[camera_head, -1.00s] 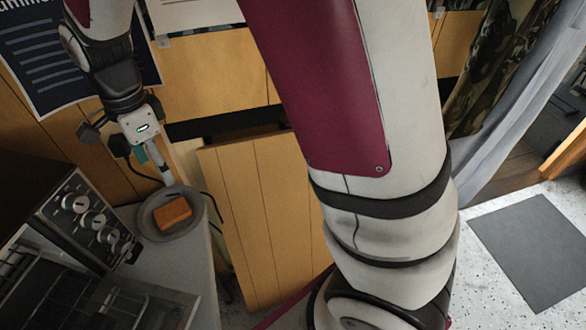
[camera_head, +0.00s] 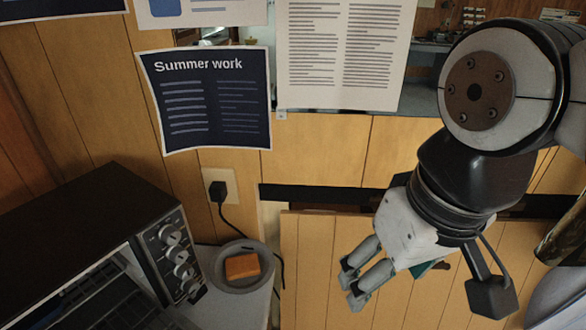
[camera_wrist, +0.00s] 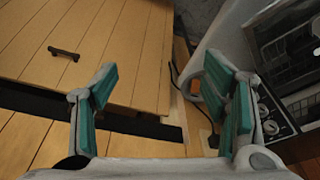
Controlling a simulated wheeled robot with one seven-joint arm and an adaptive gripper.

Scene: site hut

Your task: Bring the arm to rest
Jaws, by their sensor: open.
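My gripper (camera_head: 352,286) is in the head view at the right of centre, in front of the wooden panelling. Its fingers point down and to the left, apart and with nothing between them. In the wrist view the two green-padded fingers (camera_wrist: 166,92) are spread wide, with panelling and a dark gap behind them. The gripper is to the right of the grey plate and clear of the counter. My arm's upper links reach in from the right edge of the head view.
A toaster oven (camera_head: 165,255) stands at the left on a pale counter (camera_head: 240,308). Beside it a grey plate (camera_head: 222,273) holds an orange block (camera_head: 242,266). A black plug (camera_head: 218,190) sits in the wall socket. Posters, including a dark one (camera_head: 208,100), hang behind.

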